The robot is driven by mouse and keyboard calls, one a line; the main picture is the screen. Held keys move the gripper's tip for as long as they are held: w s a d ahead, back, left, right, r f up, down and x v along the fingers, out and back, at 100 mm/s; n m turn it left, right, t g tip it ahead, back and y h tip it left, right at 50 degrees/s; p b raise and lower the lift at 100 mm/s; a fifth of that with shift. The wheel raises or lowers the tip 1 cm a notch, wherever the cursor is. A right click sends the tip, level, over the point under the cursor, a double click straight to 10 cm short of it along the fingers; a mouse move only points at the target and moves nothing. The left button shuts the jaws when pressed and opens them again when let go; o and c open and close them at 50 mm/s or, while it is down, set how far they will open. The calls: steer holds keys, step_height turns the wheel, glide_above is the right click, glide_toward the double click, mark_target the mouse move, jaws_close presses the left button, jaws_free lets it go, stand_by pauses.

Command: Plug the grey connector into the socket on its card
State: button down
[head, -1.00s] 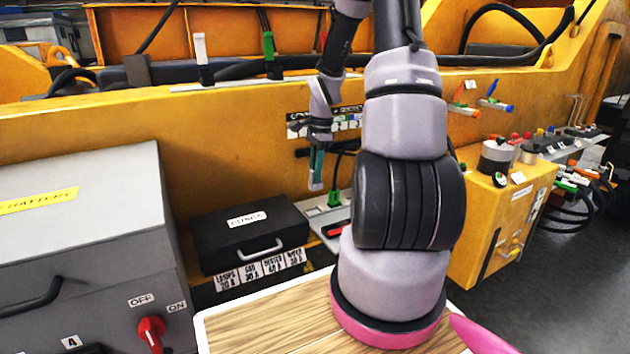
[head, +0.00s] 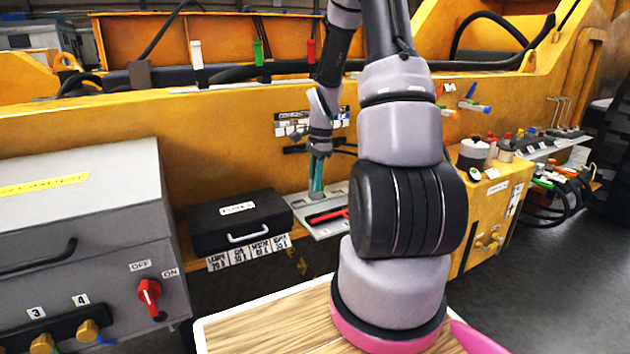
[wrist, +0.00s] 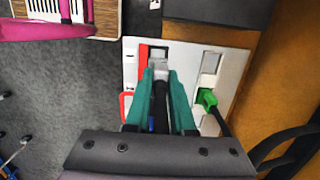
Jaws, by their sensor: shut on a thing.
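My gripper (wrist: 160,76) has teal fingers, shut on the grey connector (wrist: 160,67), whose dark cable runs back between them. In the head view my gripper (head: 317,190) points down at the white panel (head: 300,226). In the wrist view the panel (wrist: 232,75) carries a pale grey card with a socket (wrist: 158,52) just beyond the fingertips, beside a red strip. The fingers hide much of the connector, so I cannot tell whether it touches the socket. A green connector (wrist: 207,97) sits on the panel to the right of the fingers.
A black case (head: 237,222) stands left of the panel. A grey box with a red switch (head: 149,291) is further left. The yellow machine wall (head: 225,150) rises behind. Dark cables (wrist: 285,145) lie at the lower right in the wrist view.

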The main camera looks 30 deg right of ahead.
mark_target(315, 197)
steer(key=shift+f, duration=2.85)
steer(key=shift+f, duration=1.45)
steer(key=c, duration=0.7)
jaws_free()
steer(key=r, duration=0.3)
steer(key=d+r, duration=0.1)
steer(key=r, duration=0.6)
steer(key=shift+w+d+r, duration=0.15)
steer(key=shift+r, duration=0.2)
steer(key=shift+r, duration=0.1)
